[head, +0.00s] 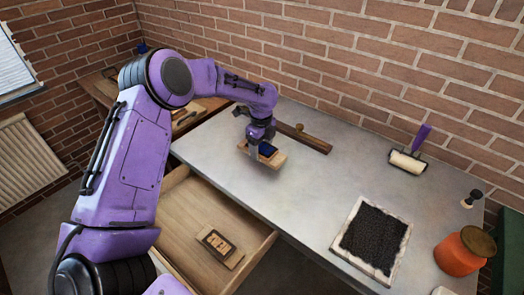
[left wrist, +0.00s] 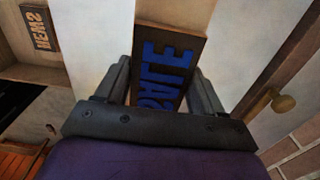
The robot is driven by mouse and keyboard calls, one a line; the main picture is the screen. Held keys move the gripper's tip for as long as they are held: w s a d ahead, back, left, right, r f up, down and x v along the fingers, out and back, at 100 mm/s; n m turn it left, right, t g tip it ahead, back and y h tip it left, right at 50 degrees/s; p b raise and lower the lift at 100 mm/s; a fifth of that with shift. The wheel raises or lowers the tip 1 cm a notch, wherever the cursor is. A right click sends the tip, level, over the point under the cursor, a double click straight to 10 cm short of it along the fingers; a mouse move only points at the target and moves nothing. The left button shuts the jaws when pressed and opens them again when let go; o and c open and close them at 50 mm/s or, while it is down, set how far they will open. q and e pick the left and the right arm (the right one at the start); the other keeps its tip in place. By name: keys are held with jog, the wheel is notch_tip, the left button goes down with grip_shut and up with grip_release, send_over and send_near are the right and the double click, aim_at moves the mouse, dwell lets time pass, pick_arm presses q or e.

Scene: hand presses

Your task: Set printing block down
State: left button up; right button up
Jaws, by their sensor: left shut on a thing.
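The printing block (head: 274,161) is a tan wooden block with a dark face and raised blue letters. In the left wrist view the block (left wrist: 166,30) sits between the two grey fingers, its letters showing. My left gripper (head: 259,146) is shut on it over the left part of the grey tabletop (head: 310,185), near the open drawer. The block looks low over the top, but I cannot tell whether it touches. The left wrist view shows the fingers (left wrist: 160,85) on both sides of the block. My right gripper is not in view.
A wooden bar with a knob (head: 305,139) lies just behind the block. The open drawer (head: 195,205) holds another lettered block (head: 219,246). A black ink slab (head: 372,238), a roller (head: 407,160) and an orange jar (head: 462,255) stand right. The tabletop's middle is clear.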

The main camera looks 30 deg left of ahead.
aim_at(262, 154)
pick_arm(q)
jog(key=shift+w+a+f, duration=0.25)
jog(key=shift+w+f, duration=0.45)
jog(key=shift+f, duration=0.15)
notch_tip(262, 154, down, 4)
jog(key=shift+w+r+p, duration=0.15)
jog(key=shift+r+p, duration=0.1)
jog(key=shift+p, duration=0.15)
jog(key=shift+f, duration=0.2)
jog(key=o, duration=1.2)
jog(key=shift+r, duration=0.1)
